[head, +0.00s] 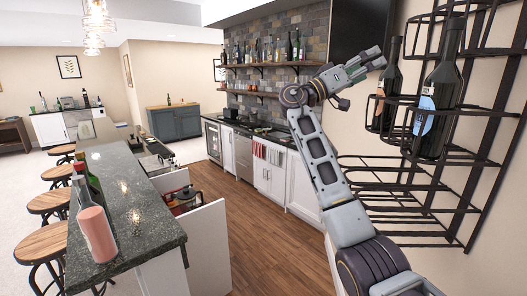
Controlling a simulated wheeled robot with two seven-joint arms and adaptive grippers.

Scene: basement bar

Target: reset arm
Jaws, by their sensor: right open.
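My right arm comes up from the lower right, and its gripper (369,64) is raised in front of the wall, close to the wine rack. The right gripper is open and holds nothing. A dark bottle (387,88) stands in the rack just right of the fingertips; I cannot tell whether they touch. A larger dark bottle with a blue label (437,95) stands in the rack further right and nearer. My left arm and left gripper are not in the head view.
The black metal wine rack (415,213) covers the right wall. A dark stone bar counter (133,205) with a pink bottle (96,232) and green bottles runs along the left, with several stools beside it. The wooden floor (262,250) between counter and cabinets is clear.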

